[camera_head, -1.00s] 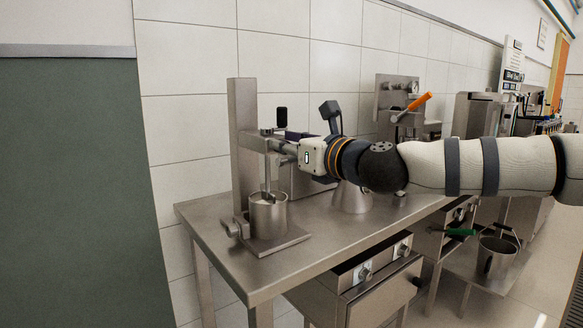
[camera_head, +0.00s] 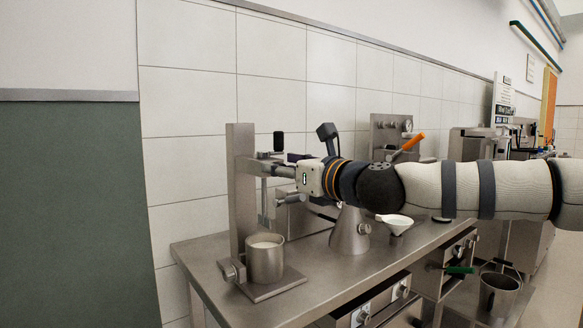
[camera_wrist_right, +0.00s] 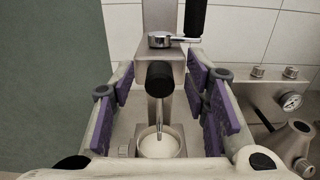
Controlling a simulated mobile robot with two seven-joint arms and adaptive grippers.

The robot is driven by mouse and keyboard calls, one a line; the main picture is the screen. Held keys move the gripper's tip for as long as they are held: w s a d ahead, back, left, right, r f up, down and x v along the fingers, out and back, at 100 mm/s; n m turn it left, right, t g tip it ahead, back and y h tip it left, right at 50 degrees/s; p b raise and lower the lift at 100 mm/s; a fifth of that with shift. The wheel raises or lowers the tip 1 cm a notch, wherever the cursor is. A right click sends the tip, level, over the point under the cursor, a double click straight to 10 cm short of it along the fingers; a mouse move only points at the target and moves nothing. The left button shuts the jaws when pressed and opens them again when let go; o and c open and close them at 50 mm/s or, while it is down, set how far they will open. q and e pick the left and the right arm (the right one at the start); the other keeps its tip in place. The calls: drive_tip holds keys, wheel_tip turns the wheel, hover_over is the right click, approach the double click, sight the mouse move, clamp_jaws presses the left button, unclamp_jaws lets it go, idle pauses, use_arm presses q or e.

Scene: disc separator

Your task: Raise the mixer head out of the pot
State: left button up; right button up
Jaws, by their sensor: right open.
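The mixer stands at the table's left end, with an upright steel column (camera_head: 240,185). Its steel pot (camera_head: 265,262) holds white liquid (camera_wrist_right: 158,146). The mixer head (camera_head: 266,168) is raised on the column, and its shaft appears to end above the pot's rim in the head view. In the wrist view the shaft (camera_wrist_right: 158,115) overlaps the pot opening. My right gripper (camera_head: 286,172) is beside the head. In the wrist view its purple-padded fingers (camera_wrist_right: 160,92) are open on both sides of a black cylindrical grip (camera_wrist_right: 159,76), with visible gaps. My left gripper is not in view.
An upright black knob (camera_head: 278,142) tops the mixer head. Right of the pot stand a steel cone-shaped vessel (camera_head: 350,232) and a white funnel-like bowl (camera_head: 395,223). A panel with an orange lever (camera_head: 412,141) is behind my arm. The table's front edge is clear.

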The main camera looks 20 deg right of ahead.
drive_tip(key=v, duration=1.1)
drive_tip(key=shift+s, duration=0.25)
drive_tip(key=shift+r, duration=0.15)
drive_tip(key=s+a+f+n+g, duration=0.2)
drive_tip(key=a+f+n+g, duration=0.15)
drive_tip(key=f, duration=0.85)
drive_tip(key=s+a+f+n+g, duration=0.1)
drive_tip(key=a+f+n+g, duration=0.3)
drive_tip(key=f, duration=0.8)
drive_tip(key=s+a+f+n+g+h, duration=0.1)
drive_tip(key=s+f+n, duration=0.2)
drive_tip(key=s+f, duration=0.3)
drive_tip(key=s+f+n+g+h, duration=0.15)
drive_tip(key=s+f+n, duration=0.25)
drive_tip(key=f, duration=0.5)
drive_tip(key=s+d+f+n+g+h, duration=0.1)
drive_tip(key=s+d+f+n+g, duration=0.15)
drive_tip(key=s+f+n, duration=0.55)
drive_tip(key=s+d+f+n+g+h, duration=0.1)
drive_tip(key=s+f+g, duration=0.35)
drive_tip(key=s, duration=0.65)
drive_tip(key=s+d+f+n+g+h, duration=0.1)
drive_tip(key=s+d+n, duration=0.2)
drive_tip(key=s, duration=0.4)
drive_tip(key=s+d+f+n+g, duration=0.1)
drive_tip(key=s+d+n, duration=0.2)
drive_tip(key=s+n, duration=0.2)
drive_tip(key=shift+s+d+f+h+p, duration=0.2)
drive_tip(key=shift+s+h+p, duration=0.2)
drive_tip(key=shift+s, duration=0.65)
